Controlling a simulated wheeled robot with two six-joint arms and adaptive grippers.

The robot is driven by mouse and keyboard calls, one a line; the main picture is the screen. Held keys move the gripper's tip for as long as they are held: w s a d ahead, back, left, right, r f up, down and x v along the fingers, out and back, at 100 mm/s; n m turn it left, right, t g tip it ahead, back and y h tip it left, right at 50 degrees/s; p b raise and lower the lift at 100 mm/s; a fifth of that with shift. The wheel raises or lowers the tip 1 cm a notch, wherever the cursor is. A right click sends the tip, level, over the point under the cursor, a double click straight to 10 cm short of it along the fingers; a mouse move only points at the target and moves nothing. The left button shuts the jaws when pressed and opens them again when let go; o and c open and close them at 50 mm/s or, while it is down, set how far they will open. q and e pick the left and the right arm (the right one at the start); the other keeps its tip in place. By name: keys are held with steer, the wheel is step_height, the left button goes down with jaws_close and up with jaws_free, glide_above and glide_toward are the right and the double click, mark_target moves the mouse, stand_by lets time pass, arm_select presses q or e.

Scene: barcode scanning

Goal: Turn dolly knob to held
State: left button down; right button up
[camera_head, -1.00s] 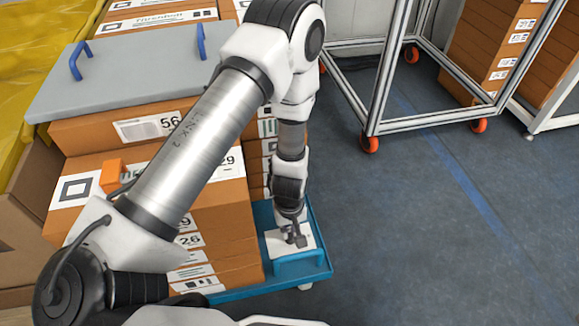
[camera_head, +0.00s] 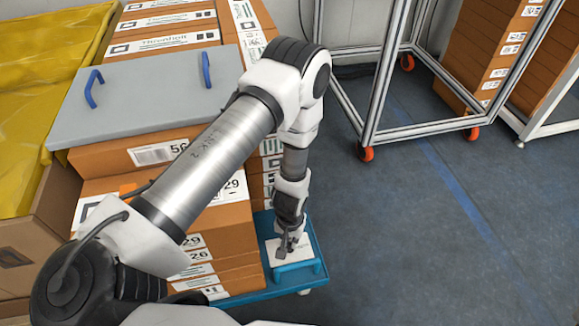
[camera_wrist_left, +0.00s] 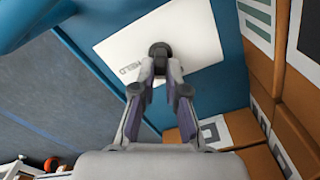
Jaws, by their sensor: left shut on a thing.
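The blue dolly (camera_head: 319,262) stands on the floor with a white plate (camera_head: 273,258) on its top near the blue handle (camera_head: 297,266). In the left wrist view the plate (camera_wrist_left: 112,48) carries the printed word HELD, partly covered. A dark round knob (camera_wrist_left: 160,50) sits on the plate. My left gripper (camera_head: 285,247) reaches down to it from above; in the left wrist view its fingers (camera_wrist_left: 160,72) are closed around the knob. The knob's pointing direction cannot be told. My right gripper is not in view.
Stacked brown boxes (camera_head: 225,215) with labels fill the dolly beside my left arm, under a grey lid (camera_head: 140,92) with blue handles. A yellow-covered bin (camera_head: 45,110) stands at left. A wheeled metal frame (camera_head: 430,131) stands at right.

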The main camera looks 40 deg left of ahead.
arm_select(q)
steer(key=m+p, duration=0.2)
steer(key=shift+r+m, duration=0.2)
steer(key=shift+m, duration=0.1)
steer(key=shift+d+f+m+p, duration=0.15)
steer(key=shift+m+p, duration=0.85)
steer(key=shift+p, duration=0.05)
steer(key=c, duration=1.2)
jaws_free()
steer(key=shift+f, duration=0.1)
